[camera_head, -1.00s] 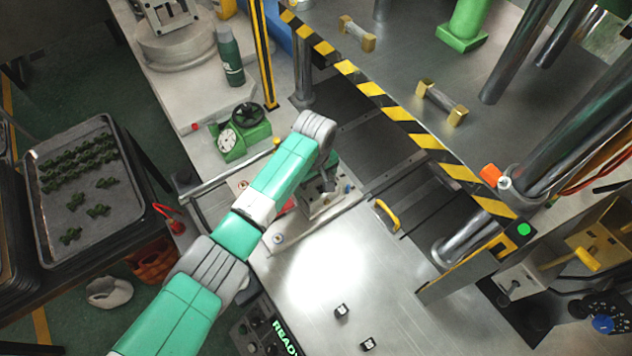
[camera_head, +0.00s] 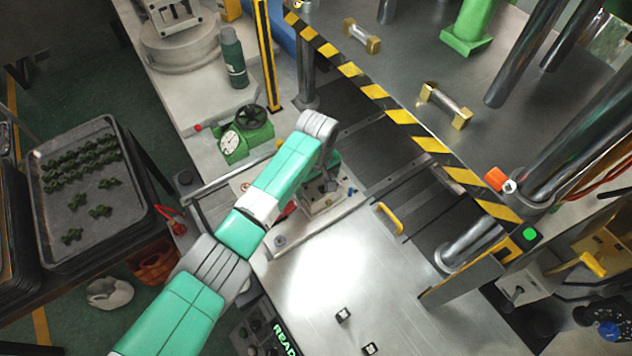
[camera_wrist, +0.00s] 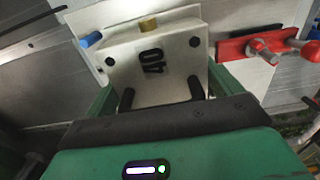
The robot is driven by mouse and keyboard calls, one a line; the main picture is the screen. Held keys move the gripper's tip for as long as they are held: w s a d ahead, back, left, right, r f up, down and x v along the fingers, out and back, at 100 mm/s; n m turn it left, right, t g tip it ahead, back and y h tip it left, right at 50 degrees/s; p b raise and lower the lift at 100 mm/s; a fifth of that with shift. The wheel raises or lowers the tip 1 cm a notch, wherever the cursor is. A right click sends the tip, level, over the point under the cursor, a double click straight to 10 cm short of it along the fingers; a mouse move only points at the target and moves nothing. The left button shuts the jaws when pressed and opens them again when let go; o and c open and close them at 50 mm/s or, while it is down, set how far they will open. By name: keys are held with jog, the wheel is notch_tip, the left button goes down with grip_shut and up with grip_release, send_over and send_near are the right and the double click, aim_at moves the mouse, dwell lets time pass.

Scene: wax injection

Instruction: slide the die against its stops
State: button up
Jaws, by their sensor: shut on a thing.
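The die (camera_wrist: 150,62) is a pale metal block marked "40", with a brass plug on its far edge and two dark pegs on its near side. It also shows in the head view (camera_head: 322,203), partly hidden by my arm. My gripper (camera_wrist: 163,88) has its green fingers on either side of the die and is shut on it. In the head view my gripper (camera_head: 324,180) is mostly hidden behind my wrist. The die lies on the metal bed in front of the press opening. I cannot make out the stops or any gap to them.
A red clamp (camera_wrist: 262,46) stands right of the die in the wrist view. A yellow handle (camera_head: 390,218) lies right of the die. A green dial gauge (camera_head: 245,134) stands behind. A striped beam (camera_head: 376,91) crosses above the dark press opening. The front plate is mostly clear.

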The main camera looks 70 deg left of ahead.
jog(key=shift+w+a+b, duration=0.1)
jog(key=shift+w+b, duration=0.25)
jog(key=shift+w, duration=0.15)
jog(key=o, duration=1.5)
jog(key=shift+o, duration=0.2)
jog(key=shift+r, duration=0.1)
notch_tip(320, 180, up, 8)
jog(key=shift+f+p, duration=0.2)
jog(key=shift+p, duration=0.55)
